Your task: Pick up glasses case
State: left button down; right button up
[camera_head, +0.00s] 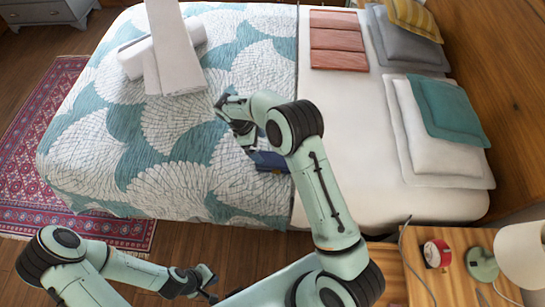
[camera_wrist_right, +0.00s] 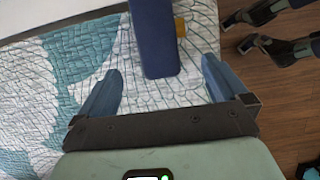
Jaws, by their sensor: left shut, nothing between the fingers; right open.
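A dark blue, long object that looks like the glasses case (camera_head: 270,160) lies on the patterned quilt near the bed's near edge. My right arm partly hides it in the head view. My right gripper (camera_wrist_right: 160,96) is open, with a gap on each side of the case. Its fingers are mostly hidden in the head view. My left gripper (camera_head: 209,284) is shut and empty, low over the floor beside the bed.
A small orange-yellow item (camera_wrist_right: 180,27) is beside the case. White folded pieces (camera_head: 170,55) are on the bed's far left. Pillows (camera_head: 440,140) lie at the right. A wooden nightstand (camera_head: 455,285) holds a red clock (camera_head: 437,254) and a lamp (camera_head: 520,255).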

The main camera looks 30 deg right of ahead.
aim_at(275, 161)
jog(key=x, duration=0.4)
jog(key=s+x, duration=0.1)
jog(key=x, duration=0.1)
jog(key=shift+d+f, duration=0.25)
jog(key=shift+f, duration=0.35)
jog(key=x, duration=0.5)
jog(key=shift+d+r, duration=0.1)
jog(key=shift+d, duration=0.15)
jog(key=shift+c, duration=0.3)
jog(key=c, duration=0.7)
jog(key=shift+r, duration=0.1)
